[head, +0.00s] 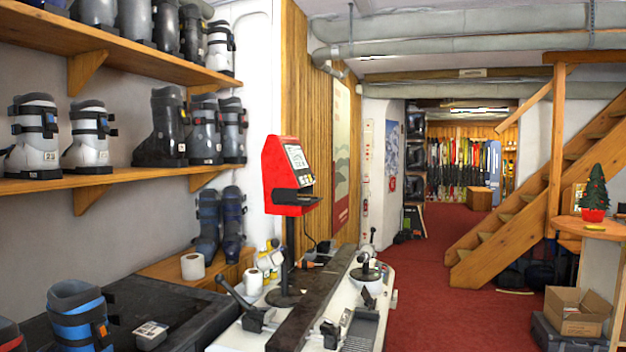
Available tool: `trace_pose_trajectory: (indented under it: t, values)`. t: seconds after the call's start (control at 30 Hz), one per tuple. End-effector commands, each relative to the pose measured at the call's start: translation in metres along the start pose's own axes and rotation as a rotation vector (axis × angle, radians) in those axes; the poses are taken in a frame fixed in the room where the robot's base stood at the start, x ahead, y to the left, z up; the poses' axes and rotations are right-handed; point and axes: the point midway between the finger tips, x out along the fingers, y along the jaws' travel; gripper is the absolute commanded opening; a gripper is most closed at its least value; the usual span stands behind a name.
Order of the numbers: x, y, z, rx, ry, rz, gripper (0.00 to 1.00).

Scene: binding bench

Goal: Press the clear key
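A red device (282,177) with a pale display panel (298,158) stands on a dark post at the back of the bench, facing right. Small marks show on its panel, but I cannot read any key labels. A small grey box (151,335) with a pale top lies on the dark counter at the lower left; its details are too small to tell. I cannot make out a clear key on either. My gripper is not in view.
The white bench (243,338) carries a dark rail (308,318) and several clamps. A blue boot (80,318) stands on the dark counter (190,322). Boot shelves line the left wall. Red carpet (440,310) is open on the right, near a cardboard box (577,312) and stairs.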

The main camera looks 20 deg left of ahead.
Motion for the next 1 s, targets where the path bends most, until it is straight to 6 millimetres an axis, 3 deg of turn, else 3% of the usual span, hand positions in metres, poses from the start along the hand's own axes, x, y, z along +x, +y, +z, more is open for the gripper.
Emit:
trace_pose_trajectory:
  t: [0.03,0.2,1.0]
  values:
    - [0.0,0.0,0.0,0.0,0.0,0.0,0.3]
    - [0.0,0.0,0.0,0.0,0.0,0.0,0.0]
    - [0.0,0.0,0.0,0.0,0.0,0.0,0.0]
